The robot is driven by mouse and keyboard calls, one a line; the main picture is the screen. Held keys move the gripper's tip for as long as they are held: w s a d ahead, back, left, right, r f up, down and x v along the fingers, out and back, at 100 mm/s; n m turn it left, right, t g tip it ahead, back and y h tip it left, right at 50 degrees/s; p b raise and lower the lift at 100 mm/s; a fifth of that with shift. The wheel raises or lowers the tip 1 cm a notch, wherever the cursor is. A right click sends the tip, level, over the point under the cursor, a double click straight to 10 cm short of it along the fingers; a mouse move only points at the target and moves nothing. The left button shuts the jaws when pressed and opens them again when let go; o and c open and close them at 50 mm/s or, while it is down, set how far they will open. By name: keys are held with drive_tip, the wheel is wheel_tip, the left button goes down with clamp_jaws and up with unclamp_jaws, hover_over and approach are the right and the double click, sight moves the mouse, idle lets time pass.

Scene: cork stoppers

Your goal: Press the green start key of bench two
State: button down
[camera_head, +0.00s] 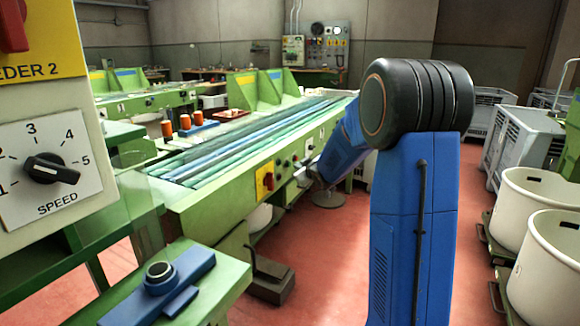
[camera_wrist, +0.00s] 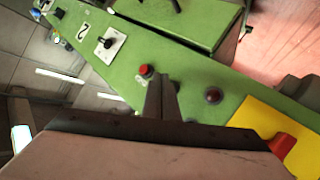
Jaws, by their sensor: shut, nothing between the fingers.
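The long green bench (camera_head: 215,205) stands at the left centre in the head view, with a control panel along its side. In the wrist view its green panel (camera_wrist: 185,72) carries a red button (camera_wrist: 147,70), a dark red round button (camera_wrist: 214,95) and a "2" label (camera_wrist: 83,32). My gripper (camera_wrist: 161,84) is shut and empty, its fingertips in front of the panel between those two buttons. I cannot tell whether it touches. No green key shows clearly; the fingers hide part of the panel. In the head view my gripper (camera_head: 301,174) is small beside the panel.
A yellow plate with a red switch (camera_head: 266,181) sits on the panel; its yellow plate shows in the wrist view (camera_wrist: 262,118). A white-plated switch (camera_wrist: 108,43) is farther along. White bins (camera_head: 540,265) stand right. Red floor is open between.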

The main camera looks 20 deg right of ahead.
drive_tip(key=shift+w+a, duration=0.1)
drive_tip(key=shift+a, duration=0.05)
drive_tip(key=shift+w+a, duration=0.15)
drive_tip(key=shift+w, duration=0.05)
drive_tip(key=shift+w+a, duration=0.25)
drive_tip(key=shift+w, duration=0.1)
idle(1.0)
drive_tip(key=shift+s+d, duration=0.1)
drive_tip(key=shift+s, duration=0.05)
idle(0.3)
drive_tip(key=shift+s+d, duration=0.45)
drive_tip(key=shift+s, duration=0.1)
drive_tip(key=shift+s+d, duration=0.75)
drive_tip(key=shift+s, duration=0.25)
drive_tip(key=shift+s+d, duration=0.75)
drive_tip(key=shift+s, duration=0.2)
